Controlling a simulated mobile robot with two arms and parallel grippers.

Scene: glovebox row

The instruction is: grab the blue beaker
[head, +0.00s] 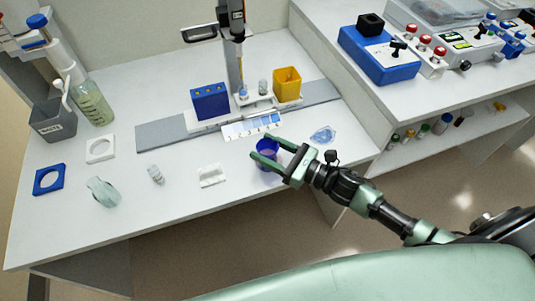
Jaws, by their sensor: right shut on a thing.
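The blue beaker (267,147) is a small, dark blue, see-through cup near the front edge of the white bench, right of the middle. My right gripper (266,152) reaches in from the right, with its green fingers on either side of the beaker. It is shut on the beaker, and the fingers hide parts of its wall. The beaker looks upright; I cannot tell whether it touches the bench. My left gripper is not in view.
A clear blue dish (322,134) lies right of the gripper. A white holder (211,175) and a small grey piece (156,175) are to the left. Behind stand a blue block (210,102), a yellow bin (287,85) and a marked strip (250,124).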

